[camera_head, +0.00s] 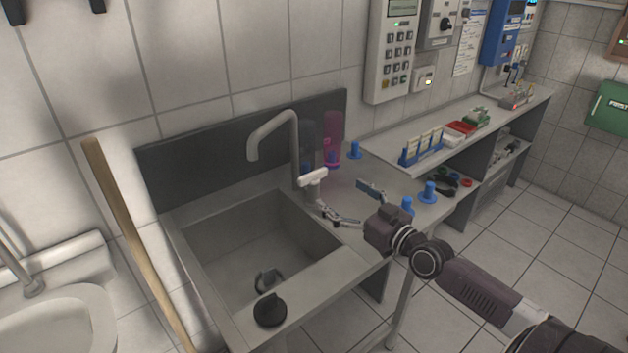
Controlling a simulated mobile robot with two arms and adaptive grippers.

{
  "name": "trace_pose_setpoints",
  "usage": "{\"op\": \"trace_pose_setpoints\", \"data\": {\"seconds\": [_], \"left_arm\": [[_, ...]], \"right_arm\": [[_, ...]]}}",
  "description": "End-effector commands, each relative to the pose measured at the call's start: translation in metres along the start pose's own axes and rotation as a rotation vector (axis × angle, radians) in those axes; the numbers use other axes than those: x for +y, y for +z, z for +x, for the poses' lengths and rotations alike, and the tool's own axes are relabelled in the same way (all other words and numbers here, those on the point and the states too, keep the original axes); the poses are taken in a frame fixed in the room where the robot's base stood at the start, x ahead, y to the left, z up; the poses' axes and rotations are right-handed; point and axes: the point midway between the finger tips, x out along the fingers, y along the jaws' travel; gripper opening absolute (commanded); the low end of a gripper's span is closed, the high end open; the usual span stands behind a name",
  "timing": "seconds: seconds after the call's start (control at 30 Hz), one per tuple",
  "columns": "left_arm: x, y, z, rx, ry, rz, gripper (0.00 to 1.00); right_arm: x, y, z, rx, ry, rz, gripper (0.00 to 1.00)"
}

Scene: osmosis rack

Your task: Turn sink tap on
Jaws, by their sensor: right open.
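The sink tap (276,135) stands at the back right corner of the sink basin (247,243), its grey spout curving left over the basin. Its white lever handle (312,178) is low on the tap's right side. No water shows at the spout. My right gripper (342,203) reaches in from the right, over the counter beside the basin. Its fingers are spread and empty. One finger is near the tap's base, just below the handle; whether it touches cannot be told. My left gripper is out of view.
Blue pieces (428,192) and a pink bottle (333,137) stand on the counter. A black round object (270,309) sits on the basin's front rim. A wooden pole (132,235) leans at left. A shelf (398,154) with racks is at right.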

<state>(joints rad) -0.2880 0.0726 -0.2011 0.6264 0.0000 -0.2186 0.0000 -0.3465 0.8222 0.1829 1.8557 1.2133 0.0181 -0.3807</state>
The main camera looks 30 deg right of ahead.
Motion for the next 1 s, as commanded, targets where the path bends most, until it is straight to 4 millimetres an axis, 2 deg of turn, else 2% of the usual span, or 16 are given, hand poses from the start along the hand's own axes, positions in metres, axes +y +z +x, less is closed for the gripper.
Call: {"op": "trace_pose_setpoints", "data": {"seconds": [0.03, 0.1, 0.23, 0.37, 1.0], "left_arm": [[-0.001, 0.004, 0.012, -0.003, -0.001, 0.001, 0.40], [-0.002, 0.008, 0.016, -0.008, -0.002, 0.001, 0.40], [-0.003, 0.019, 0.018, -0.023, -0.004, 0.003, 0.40], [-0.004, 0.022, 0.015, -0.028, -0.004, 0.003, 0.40], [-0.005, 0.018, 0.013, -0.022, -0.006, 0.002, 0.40]], "right_arm": [[0.001, 0.011, 0.000, 0.002, 0.001, -0.001, 0.87], [0.001, 0.015, 0.000, 0.004, 0.002, -0.001, 0.87], [0.002, 0.016, 0.002, 0.006, 0.003, 0.000, 0.87], [0.002, 0.015, 0.009, 0.007, 0.004, 0.000, 0.87], [0.002, 0.015, 0.088, 0.006, 0.003, 0.001, 0.87]]}}
